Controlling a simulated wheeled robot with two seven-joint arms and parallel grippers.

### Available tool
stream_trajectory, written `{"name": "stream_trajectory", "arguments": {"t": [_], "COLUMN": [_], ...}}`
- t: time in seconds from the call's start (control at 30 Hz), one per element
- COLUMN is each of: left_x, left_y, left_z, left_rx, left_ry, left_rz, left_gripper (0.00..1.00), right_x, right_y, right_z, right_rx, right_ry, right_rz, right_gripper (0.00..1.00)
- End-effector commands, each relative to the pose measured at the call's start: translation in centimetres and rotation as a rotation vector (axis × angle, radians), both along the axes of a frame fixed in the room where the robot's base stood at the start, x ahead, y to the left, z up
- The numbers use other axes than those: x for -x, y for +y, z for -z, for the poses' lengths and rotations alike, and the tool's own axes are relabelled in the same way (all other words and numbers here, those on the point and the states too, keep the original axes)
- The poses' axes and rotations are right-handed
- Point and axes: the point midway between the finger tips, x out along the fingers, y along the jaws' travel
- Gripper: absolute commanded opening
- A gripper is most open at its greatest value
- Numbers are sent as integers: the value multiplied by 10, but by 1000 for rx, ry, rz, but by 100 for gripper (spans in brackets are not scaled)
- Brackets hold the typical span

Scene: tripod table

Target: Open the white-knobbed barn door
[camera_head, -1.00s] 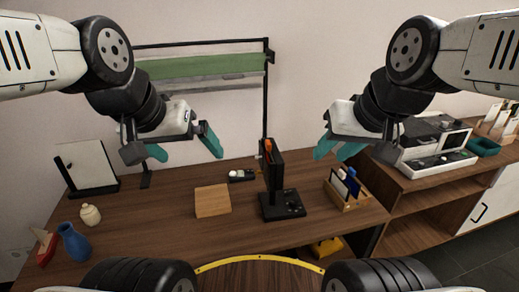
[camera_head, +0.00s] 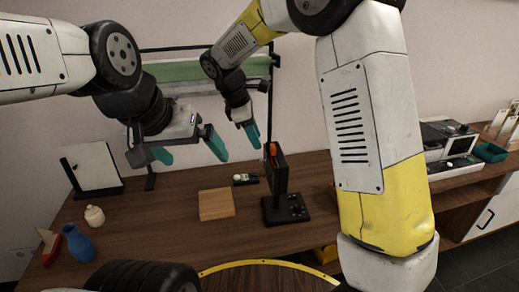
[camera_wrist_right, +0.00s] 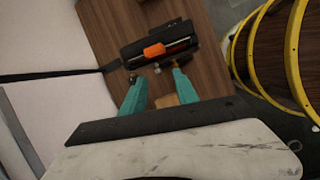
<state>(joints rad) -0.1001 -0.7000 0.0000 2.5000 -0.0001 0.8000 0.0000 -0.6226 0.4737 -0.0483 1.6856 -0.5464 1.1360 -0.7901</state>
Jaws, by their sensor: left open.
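I cannot make out a white-knobbed barn door for certain. A black upright device (camera_head: 277,178) with an orange part near its top stands on a black base at the middle of the table. It also shows in the right wrist view (camera_wrist_right: 160,45), beyond the fingertips. My right gripper (camera_head: 250,131) hangs above and behind this device, near the back wall; its teal fingers (camera_wrist_right: 158,90) are apart and empty. My left gripper (camera_head: 188,150) is open and empty above the table's left part. A white panel in a dark frame (camera_head: 95,166) stands at the far left.
A wooden block (camera_head: 216,204) and a small black item with white parts (camera_head: 244,179) lie left of the device. A cream jar (camera_head: 95,215) and blue vase (camera_head: 78,243) stand at left. A green-panelled rack (camera_head: 185,72) rises behind. My right arm hides the table's right part.

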Motion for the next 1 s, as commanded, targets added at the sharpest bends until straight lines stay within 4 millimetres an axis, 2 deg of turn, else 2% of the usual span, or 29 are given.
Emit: {"name": "stream_trajectory", "arguments": {"t": [0.03, 0.17, 0.27, 0.63, 0.8, 1.0], "left_x": [0, 0, 0, 0, 0, 0], "left_y": [0, 0, 0, 0, 0, 0], "left_z": [0, 0, 0, 0, 0, 0], "left_rx": [0, 0, 0, 0, 0, 0], "left_ry": [0, 0, 0, 0, 0, 0], "left_rz": [0, 0, 0, 0, 0, 0], "left_gripper": [100, 100, 100, 100, 100, 100], "right_x": [-4, -9, -11, -23, -25, -25], "right_y": [9, 17, 14, -6, -10, -10], "right_z": [7, 16, 24, 75, 85, 86], "right_rx": [28, 62, 68, 65, 64, 64], "right_ry": [10, 21, 23, 24, 23, 22], "right_rz": [-36, -82, -86, -84, -83, -83], "right_gripper": [36, 36, 36, 36, 36, 36]}}
